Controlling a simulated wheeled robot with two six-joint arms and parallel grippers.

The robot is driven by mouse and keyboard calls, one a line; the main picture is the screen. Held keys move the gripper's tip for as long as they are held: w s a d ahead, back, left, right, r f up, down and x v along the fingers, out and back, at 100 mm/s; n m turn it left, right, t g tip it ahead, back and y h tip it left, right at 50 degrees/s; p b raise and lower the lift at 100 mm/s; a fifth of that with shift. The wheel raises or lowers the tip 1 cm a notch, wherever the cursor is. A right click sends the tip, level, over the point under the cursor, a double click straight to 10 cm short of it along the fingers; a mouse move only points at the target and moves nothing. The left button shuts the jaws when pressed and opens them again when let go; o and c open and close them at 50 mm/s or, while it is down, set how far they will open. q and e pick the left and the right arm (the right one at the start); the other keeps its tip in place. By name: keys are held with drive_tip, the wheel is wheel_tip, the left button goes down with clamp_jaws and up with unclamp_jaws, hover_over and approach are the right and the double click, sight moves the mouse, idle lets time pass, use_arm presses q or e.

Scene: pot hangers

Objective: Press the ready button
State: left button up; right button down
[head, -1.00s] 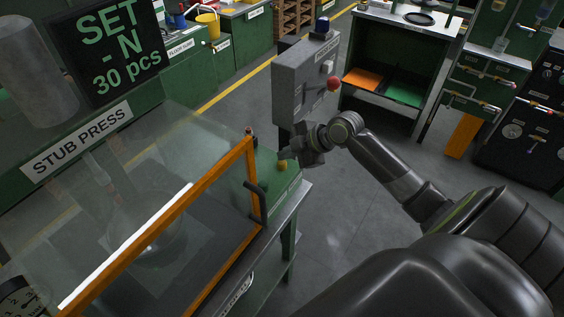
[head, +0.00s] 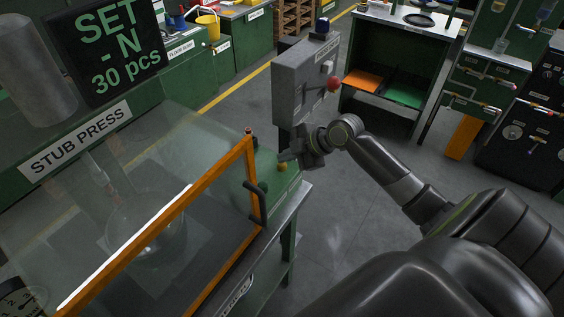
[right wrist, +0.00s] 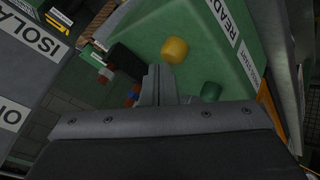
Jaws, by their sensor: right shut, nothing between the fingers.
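A yellow button (head: 282,168) stands on the green sloped box (head: 270,178) at the right end of the stub press. In the right wrist view, the yellow button (right wrist: 174,50) sits beside a label reading READY (right wrist: 232,20). My right gripper (head: 285,157) is shut and empty, close to the yellow button. In the right wrist view, its fingertips (right wrist: 157,72) appear just left of and below the yellow button. I cannot tell whether they touch it. My left gripper is not in view.
The press's clear guard with its orange frame (head: 248,170) and dark handle (head: 257,203) stands left of the box. A grey cabinet (head: 297,85) with a red knob (head: 333,84) stands behind my gripper. Open floor (head: 345,235) lies right of the bench.

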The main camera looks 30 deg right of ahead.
sight(286, 164)
drive_tip(key=shift+f, duration=0.25)
drive_tip(key=shift+r, duration=0.1)
idle(0.3)
drive_tip(key=shift+r+p, duration=0.65)
drive_tip(key=shift+r, duration=0.3)
wheel_tip(286, 164, up, 5)
drive_tip(key=p, duration=0.4)
drive_tip(key=shift+f, duration=0.1)
idle(0.5)
